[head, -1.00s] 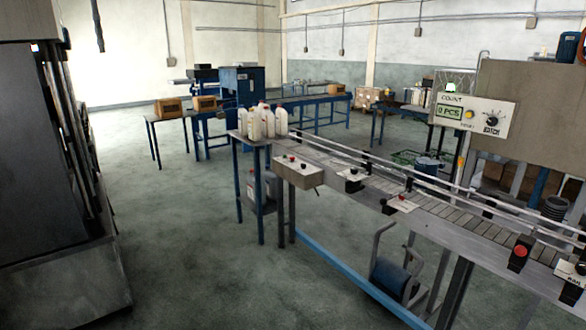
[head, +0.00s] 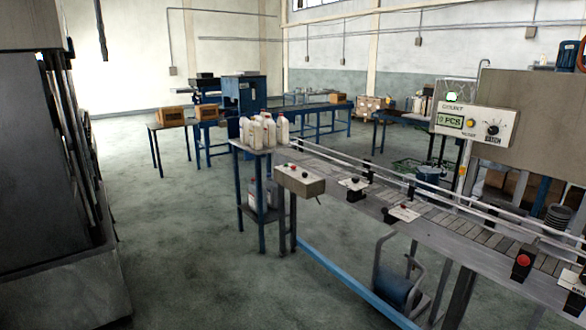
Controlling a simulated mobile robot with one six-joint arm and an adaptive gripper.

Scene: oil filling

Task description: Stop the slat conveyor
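The slat conveyor (head: 440,212) runs from the middle of the head view down to the lower right, with guide rails along it. A grey control box (head: 301,178) with red and black buttons sits at its near left end. A black box with a red button (head: 522,264) is further right. No bottles show on the visible slats. I cannot tell from the slats whether they move. My gripper is not in view.
White bottles (head: 264,132) stand on a small table (head: 247,148) at the conveyor's left end. A dark machine (head: 40,170) stands at left. The floor (head: 190,240) between is clear.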

